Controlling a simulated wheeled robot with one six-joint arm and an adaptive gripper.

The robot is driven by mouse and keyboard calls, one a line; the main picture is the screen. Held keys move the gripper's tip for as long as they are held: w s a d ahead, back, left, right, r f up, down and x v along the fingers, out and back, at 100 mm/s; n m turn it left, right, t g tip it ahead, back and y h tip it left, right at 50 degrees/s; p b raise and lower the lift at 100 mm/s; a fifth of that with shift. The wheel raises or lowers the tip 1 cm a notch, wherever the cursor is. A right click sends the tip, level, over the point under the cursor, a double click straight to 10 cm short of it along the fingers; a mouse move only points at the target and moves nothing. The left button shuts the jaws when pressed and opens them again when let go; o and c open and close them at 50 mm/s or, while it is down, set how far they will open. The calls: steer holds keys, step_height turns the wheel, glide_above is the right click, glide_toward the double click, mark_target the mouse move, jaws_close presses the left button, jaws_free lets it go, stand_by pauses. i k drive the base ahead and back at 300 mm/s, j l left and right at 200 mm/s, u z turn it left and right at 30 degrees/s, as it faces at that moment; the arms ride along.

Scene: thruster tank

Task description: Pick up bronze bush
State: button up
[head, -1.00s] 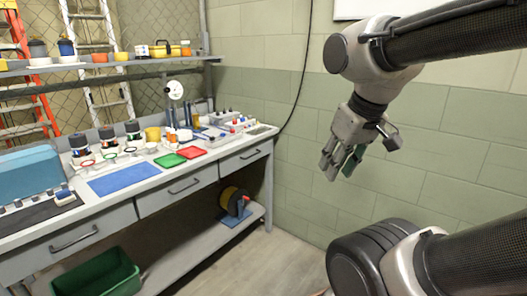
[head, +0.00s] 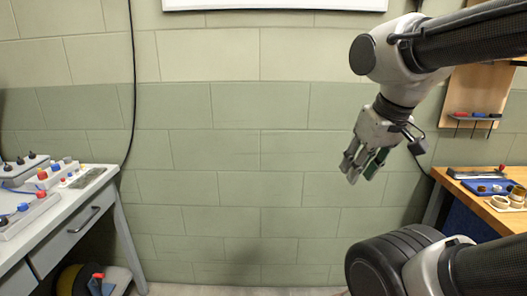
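My gripper (head: 362,166) hangs in the air in front of the green block wall, fingers pointing down. Its fingers look spread and nothing shows between them. On the wooden workbench (head: 471,197) at the right edge, several tan or bronze-coloured rings (head: 500,202) lie near the front. Small ring-like parts (head: 482,189) also show on a blue tray or mat (head: 470,184). These are too small to tell which one is the bronze bush. My gripper is to the left of the workbench and apart from all of these.
The grey bench (head: 62,215) with coloured knobs and boxes stands at the left. A spool (head: 72,281) is under it. A pegboard (head: 475,95) with a small tool rack (head: 474,116) is above the wooden workbench. The floor and wall between the benches look clear.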

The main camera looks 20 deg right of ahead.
mark_target(481, 189)
steer(key=i+z, duration=0.2)
steer(key=z, duration=0.25)
steer(key=i+z, duration=0.2)
steer(key=z, duration=0.25)
steer(key=i+j+z, duration=0.1)
steer(key=z, duration=0.35)
steer(key=i+j+z, duration=0.2)
steer(key=z, duration=0.25)
steer(key=i+j+z, duration=0.25)
steer(key=z, duration=0.25)
steer(key=i+j+z, duration=0.35)
steer(key=j+z, duration=0.15)
steer(key=j, duration=0.15)
steer(key=i+j+z, duration=0.25)
steer(key=k+j, duration=0.1)
